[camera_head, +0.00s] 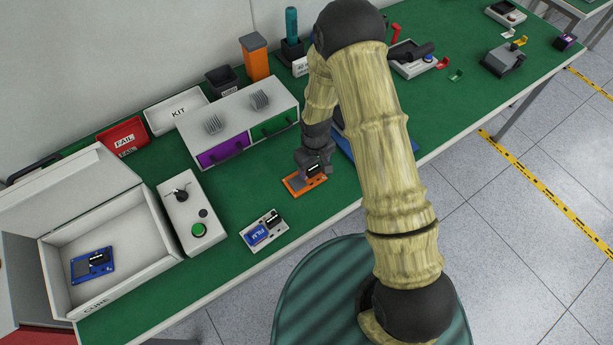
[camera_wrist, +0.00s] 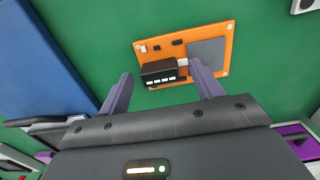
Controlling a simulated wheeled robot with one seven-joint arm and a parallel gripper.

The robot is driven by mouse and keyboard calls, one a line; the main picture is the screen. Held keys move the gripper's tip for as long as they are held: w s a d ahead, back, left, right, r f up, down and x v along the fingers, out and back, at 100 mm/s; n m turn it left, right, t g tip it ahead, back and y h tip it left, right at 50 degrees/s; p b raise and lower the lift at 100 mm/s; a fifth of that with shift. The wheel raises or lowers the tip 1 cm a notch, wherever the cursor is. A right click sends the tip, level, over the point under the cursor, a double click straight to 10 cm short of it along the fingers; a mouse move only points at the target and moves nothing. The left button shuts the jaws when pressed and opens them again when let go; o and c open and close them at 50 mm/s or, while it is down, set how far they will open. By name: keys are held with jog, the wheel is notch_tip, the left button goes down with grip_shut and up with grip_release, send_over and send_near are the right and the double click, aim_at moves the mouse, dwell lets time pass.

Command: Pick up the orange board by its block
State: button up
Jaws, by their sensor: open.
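The orange board (camera_head: 297,185) lies on the green table in front of the drawer unit. In the wrist view the orange board (camera_wrist: 178,46) shows a grey square on its right. Its black block (camera_wrist: 161,75) stands near the board's lower edge. My gripper (camera_head: 314,171) is above the board in the head view and hides part of it. In the wrist view my gripper (camera_wrist: 166,82) is open, with the block seen between its two fingers. The fingers look apart from the block; the height gap is hard to tell.
A blue flat thing (camera_wrist: 42,55) lies left of the board in the wrist view. The drawer unit (camera_head: 238,119) stands behind the board. A white box with a blue FILM label (camera_head: 264,231) and a control box (camera_head: 192,215) are to the left. An open CURE box (camera_head: 110,280) holds a blue board (camera_head: 92,265).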

aim_at(314, 168)
jog(key=c, duration=1.1)
notch_tip(314, 168, up, 10)
jog(key=shift+r+b, duration=0.1)
jog(key=shift+b, duration=0.75)
